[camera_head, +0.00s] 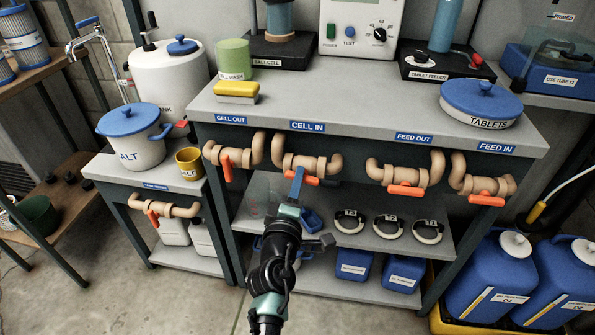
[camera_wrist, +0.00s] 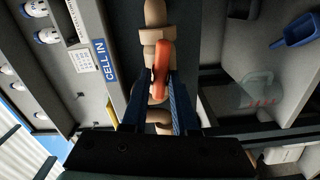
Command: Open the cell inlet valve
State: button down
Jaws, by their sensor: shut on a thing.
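The cell inlet valve (camera_head: 299,164) is a tan pipe loop with an orange handle, under the bench edge below the blue CELL IN label (camera_head: 307,127). My gripper (camera_head: 298,176) reaches up to it from below and in front. In the wrist view the orange handle (camera_wrist: 161,62) sits between the blue fingers of my gripper (camera_wrist: 157,82), which are shut on it. The handle lies roughly along the pipe (camera_wrist: 155,14). In the head view the fingers hide part of the handle.
The CELL OUT valve (camera_head: 232,155) is close on the left. The FEED OUT valve (camera_head: 404,176) and FEED IN valve (camera_head: 482,184) are to the right. The shelf (camera_head: 345,200) below holds black-and-white rings (camera_head: 388,228) and a blue scoop (camera_head: 311,219). Floor in front is clear.

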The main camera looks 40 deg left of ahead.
jog(key=shift+f+n, duration=0.1)
jog(key=shift+n, duration=0.9)
jog(key=c, duration=0.8)
grip_release()
jog(key=shift+s, duration=0.1)
jog(key=p+v, duration=0.3)
jog(key=v, duration=1)
